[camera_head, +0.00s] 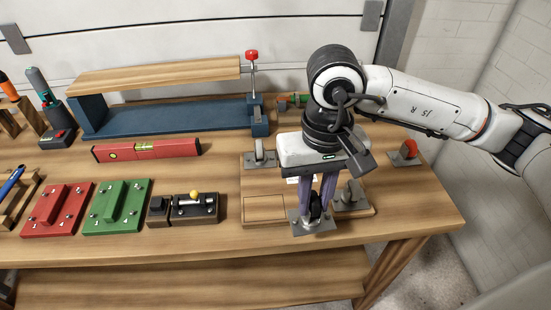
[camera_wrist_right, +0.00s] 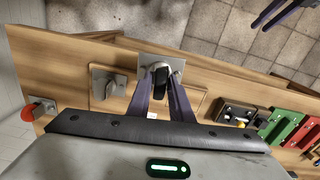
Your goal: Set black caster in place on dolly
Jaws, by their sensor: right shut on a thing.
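The black caster (camera_head: 315,208) is upright, wheel above its grey plate, between the purple fingers of my right gripper (camera_head: 316,200). It also shows in the right wrist view (camera_wrist_right: 161,84). Its plate overlaps the front edge of the wooden dolly (camera_head: 228,214); I cannot tell if it touches. The dolly lies on the bench, with an empty square outline at its front left. One grey caster (camera_head: 260,155) stands at its back left, another (camera_head: 351,194) at its front right. The back right corner is hidden by my gripper. My left gripper (camera_wrist_right: 262,25) is open and empty, beyond the bench edge.
A red caster (camera_head: 408,151) stands on the bench to the right. A black block with a yellow knob (camera_head: 196,206), a green plate (camera_head: 118,212), a red plate (camera_head: 55,212) and a red level (camera_head: 147,149) lie left of the dolly. A blue vise-like frame (camera_head: 165,119) stands behind.

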